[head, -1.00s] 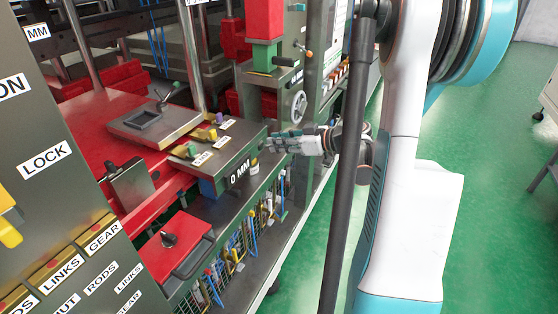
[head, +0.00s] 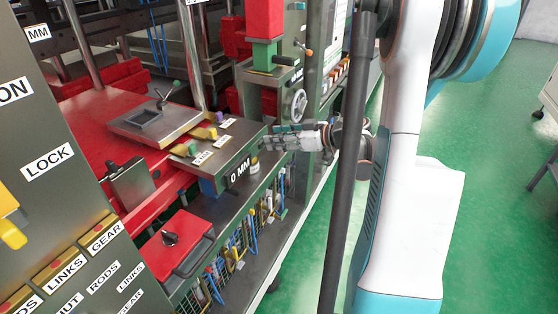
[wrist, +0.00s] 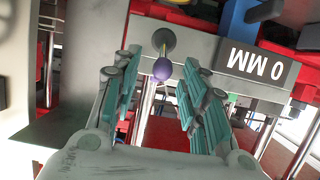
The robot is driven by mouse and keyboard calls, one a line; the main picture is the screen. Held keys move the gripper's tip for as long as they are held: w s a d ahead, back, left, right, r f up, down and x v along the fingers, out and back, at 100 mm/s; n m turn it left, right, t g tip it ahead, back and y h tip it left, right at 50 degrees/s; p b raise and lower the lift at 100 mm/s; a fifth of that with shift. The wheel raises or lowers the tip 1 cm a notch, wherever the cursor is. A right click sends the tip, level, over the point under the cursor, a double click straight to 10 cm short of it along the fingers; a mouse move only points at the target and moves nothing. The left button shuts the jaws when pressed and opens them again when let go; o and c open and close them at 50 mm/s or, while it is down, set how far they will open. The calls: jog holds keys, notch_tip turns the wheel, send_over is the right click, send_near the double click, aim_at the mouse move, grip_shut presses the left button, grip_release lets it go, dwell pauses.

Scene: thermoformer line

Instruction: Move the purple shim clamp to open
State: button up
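In the wrist view a purple knob (wrist: 162,69) on a short yellow-green stem stands out from a round grey base on the grey block marked 0 MM. It lies between the two finger pads of my gripper (wrist: 162,58), which are spread apart with gaps on both sides. In the head view my gripper (head: 270,142) is at the right end of the 0 MM block (head: 213,180). The knob cannot be clearly made out there. A small purple-blue handle (head: 220,117) shows on top of the block, near a yellow one (head: 211,133).
A red table (head: 95,130) carries a grey plate with a clamp. A handwheel (head: 299,104) and an upright column stand behind my gripper. A lower shelf with wire mesh and hanging tools runs below.

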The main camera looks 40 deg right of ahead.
jog(key=s+d, duration=0.2)
jog(key=s, duration=0.4)
jog(key=shift+s+d+b, duration=0.15)
jog(key=shift+d+b, duration=0.1)
jog(key=shift+b, duration=0.05)
jog(key=v, duration=1.2)
